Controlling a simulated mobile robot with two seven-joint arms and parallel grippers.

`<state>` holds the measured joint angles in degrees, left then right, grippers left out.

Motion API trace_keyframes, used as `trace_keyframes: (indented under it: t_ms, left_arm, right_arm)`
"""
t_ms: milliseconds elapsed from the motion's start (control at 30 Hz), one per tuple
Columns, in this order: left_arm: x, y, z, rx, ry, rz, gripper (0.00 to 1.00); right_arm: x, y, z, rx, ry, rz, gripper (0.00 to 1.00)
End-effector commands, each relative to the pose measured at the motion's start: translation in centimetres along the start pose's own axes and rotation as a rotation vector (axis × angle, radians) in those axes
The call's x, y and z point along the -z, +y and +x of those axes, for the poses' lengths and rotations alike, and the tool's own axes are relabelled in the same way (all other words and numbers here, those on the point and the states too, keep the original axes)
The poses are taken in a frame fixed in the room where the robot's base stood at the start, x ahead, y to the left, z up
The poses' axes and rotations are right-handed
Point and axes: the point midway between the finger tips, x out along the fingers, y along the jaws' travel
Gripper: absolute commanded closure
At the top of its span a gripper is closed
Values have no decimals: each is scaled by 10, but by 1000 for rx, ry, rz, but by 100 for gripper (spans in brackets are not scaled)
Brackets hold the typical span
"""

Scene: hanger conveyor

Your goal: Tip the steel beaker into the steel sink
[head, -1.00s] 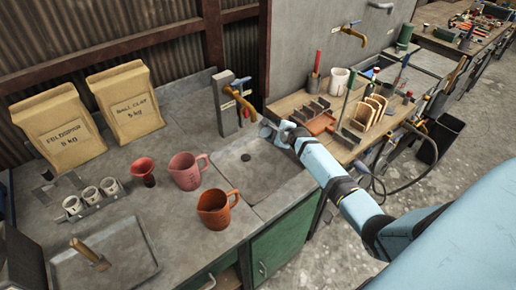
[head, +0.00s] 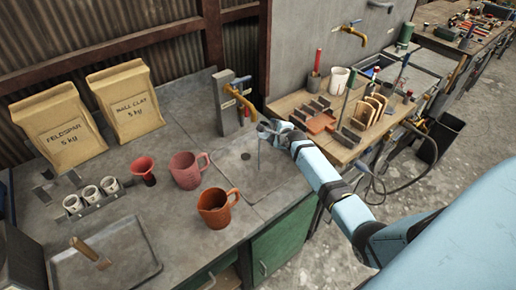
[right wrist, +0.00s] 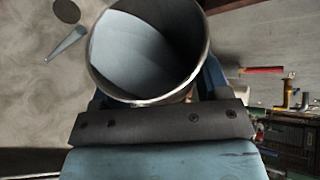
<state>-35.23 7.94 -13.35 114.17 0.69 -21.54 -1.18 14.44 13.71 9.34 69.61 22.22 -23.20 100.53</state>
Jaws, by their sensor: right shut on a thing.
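My right gripper (head: 280,131) is shut on the steel beaker (head: 266,129) and holds it above the steel sink (head: 278,172). In the right wrist view the beaker (right wrist: 142,98) shows its round open mouth between the fingers, its grey inside partly in shadow. In the head view the beaker is small and tilted toward the sink. A thin pale stream (head: 259,155) runs down from it into the basin near the dark drain (head: 246,156). The stream also shows as a bluish streak (right wrist: 65,45) in the right wrist view. My left gripper is not in view.
A brass tap (head: 240,102) stands behind the sink. An orange jug (head: 214,212), a pink jug (head: 186,176) and a red funnel-topped cup (head: 144,167) stand left of it. A wooden bench (head: 290,106) with tools is at the right.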

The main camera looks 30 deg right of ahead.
Motion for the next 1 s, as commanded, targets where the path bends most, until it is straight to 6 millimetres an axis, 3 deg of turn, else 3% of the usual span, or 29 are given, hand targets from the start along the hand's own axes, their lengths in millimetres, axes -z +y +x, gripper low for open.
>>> trace_keyframes:
  t_ms: [1000]
  left_arm:
    - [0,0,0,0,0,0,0]
  right_arm:
    - [-1,1,0,40,32,-91,65]
